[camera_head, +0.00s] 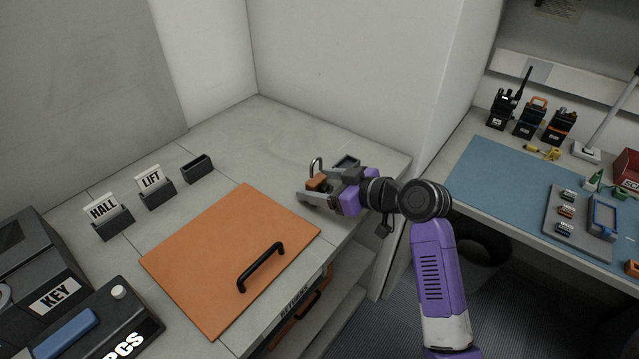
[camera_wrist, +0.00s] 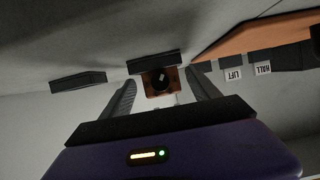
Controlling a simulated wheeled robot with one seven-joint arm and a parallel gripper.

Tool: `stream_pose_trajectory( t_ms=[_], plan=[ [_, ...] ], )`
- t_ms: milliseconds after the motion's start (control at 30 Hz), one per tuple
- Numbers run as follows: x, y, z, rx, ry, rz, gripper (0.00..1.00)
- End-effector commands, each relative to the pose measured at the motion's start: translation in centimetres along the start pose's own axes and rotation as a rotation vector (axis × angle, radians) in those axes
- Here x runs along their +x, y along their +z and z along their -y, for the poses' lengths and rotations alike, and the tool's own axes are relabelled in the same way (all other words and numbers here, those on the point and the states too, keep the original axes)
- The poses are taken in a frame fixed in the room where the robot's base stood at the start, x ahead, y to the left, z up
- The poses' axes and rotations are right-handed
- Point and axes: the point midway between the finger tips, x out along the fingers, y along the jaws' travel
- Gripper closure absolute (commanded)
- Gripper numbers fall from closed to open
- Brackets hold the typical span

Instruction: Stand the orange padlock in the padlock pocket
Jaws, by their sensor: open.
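The orange padlock (camera_head: 316,183) is upright near the right part of the counter, its grey shackle pointing up. In the wrist view, which looks upside down, its orange body (camera_wrist: 149,84) shows between the spread fingers. My gripper (camera_head: 312,191) is open, with one finger on either side of the padlock; whether they touch it I cannot tell. A low dark holder (camera_wrist: 153,62) shows at the foot of the padlock in the wrist view. It looks like a pocket the padlock stands in, but its opening is hidden.
A dark open box (camera_head: 346,162) stands just behind my gripper. An empty black holder (camera_head: 196,169) stands left, beside the LIFT (camera_head: 150,178) and HALL (camera_head: 103,207) cards. An orange panel with a black handle (camera_head: 225,265) lies in front. Bare counter lies behind.

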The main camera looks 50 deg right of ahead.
Motion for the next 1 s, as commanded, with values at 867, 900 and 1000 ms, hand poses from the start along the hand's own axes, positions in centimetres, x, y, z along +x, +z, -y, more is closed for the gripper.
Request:
stream_pose_trajectory(
  t_ms=[867, 900, 1000],
  plan=[
    [-7.6, -0.1, 0.0, 0.0, 0.0, -0.002, 0.29],
    [-7.6, -0.1, 0.0, 0.0, 0.0, -0.002, 0.29],
    [-7.6, -0.1, 0.0, 0.0, 0.0, -0.002, 0.29]
  ],
)
